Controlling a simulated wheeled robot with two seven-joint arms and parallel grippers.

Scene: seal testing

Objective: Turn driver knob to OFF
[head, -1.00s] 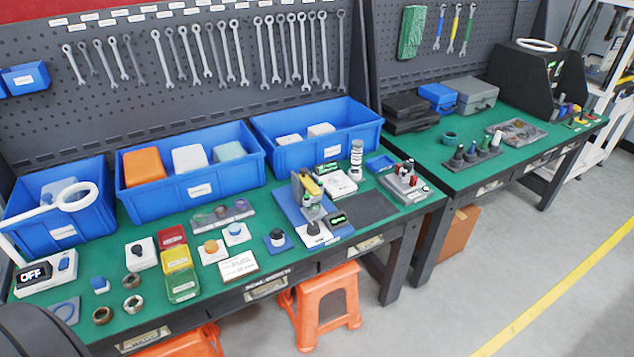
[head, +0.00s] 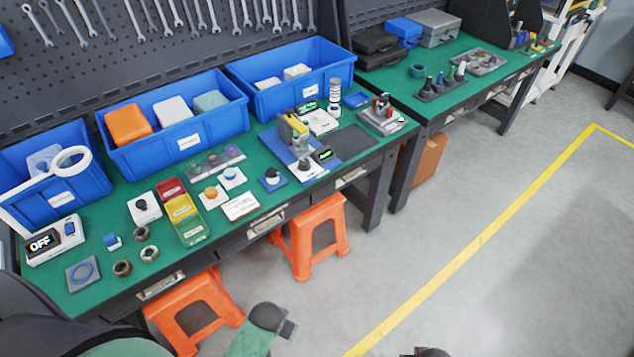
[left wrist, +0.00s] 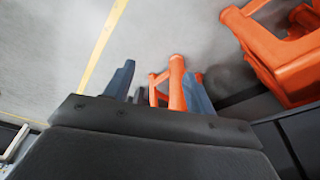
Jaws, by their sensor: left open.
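Several knobs stand on the green bench in the head view, and I cannot tell for sure which is the driver knob. A black knob on a white box (head: 144,208) stands left of the red and yellow bins. Another black knob sits on a blue base (head: 272,179) near the middle. A white device (head: 53,241) at the far left has a display reading OFF and a blue switch. My left gripper (left wrist: 158,88) is open and empty, its two fingers apart over the floor and away from the knobs. My right gripper is not clearly in view.
Blue bins (head: 182,128) line the back of the green bench (head: 85,205). A round lamp or magnifier (head: 73,160) leans at the left. Orange stools (head: 312,238) stand below the front edge; one also shows in the left wrist view (left wrist: 176,85). Floor at right is clear.

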